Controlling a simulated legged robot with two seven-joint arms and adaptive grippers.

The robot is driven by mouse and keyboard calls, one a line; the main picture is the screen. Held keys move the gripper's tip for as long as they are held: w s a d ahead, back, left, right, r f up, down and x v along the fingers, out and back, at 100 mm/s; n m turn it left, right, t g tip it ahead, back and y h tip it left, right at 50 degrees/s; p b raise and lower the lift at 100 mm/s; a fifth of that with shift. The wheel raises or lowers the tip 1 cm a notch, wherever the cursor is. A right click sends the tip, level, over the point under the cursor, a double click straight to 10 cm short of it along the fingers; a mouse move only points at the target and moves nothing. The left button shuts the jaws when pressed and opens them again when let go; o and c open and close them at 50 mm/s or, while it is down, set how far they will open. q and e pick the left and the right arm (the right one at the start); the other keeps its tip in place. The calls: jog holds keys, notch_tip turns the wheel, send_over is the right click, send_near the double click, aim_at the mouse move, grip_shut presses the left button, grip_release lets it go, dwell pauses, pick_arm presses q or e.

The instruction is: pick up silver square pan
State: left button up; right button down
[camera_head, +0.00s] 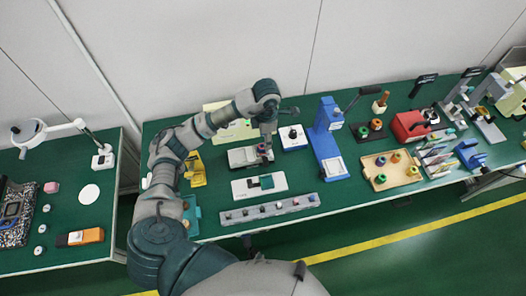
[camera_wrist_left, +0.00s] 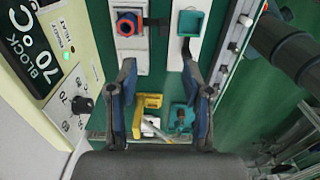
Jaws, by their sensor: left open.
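My left gripper (camera_head: 266,151) hangs over the middle of the bench and covers part of a low grey unit (camera_head: 240,158). The unit has a light, squarish top that may be the silver square pan; I cannot tell for sure. In the left wrist view my left gripper (camera_wrist_left: 158,68) is open, its two dark blue fingers apart with nothing held between them. My right gripper is not in view.
A blue press (camera_head: 327,140) stands right of the gripper. A white box with a black knob (camera_head: 293,136) is close by. A grey strip of small parts (camera_head: 268,210) lies along the front.

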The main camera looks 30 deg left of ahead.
aim_at(266, 159)
pick_arm(q)
notch_tip(266, 159, down, 9)
jog(key=shift+d, duration=0.15)
jog(key=shift+f, duration=0.6)
jog(key=f, duration=0.2)
jog(key=f+p, duration=0.1)
jog(key=shift+s+f, duration=0.2)
jog(key=shift+f, duration=0.7)
grip_shut()
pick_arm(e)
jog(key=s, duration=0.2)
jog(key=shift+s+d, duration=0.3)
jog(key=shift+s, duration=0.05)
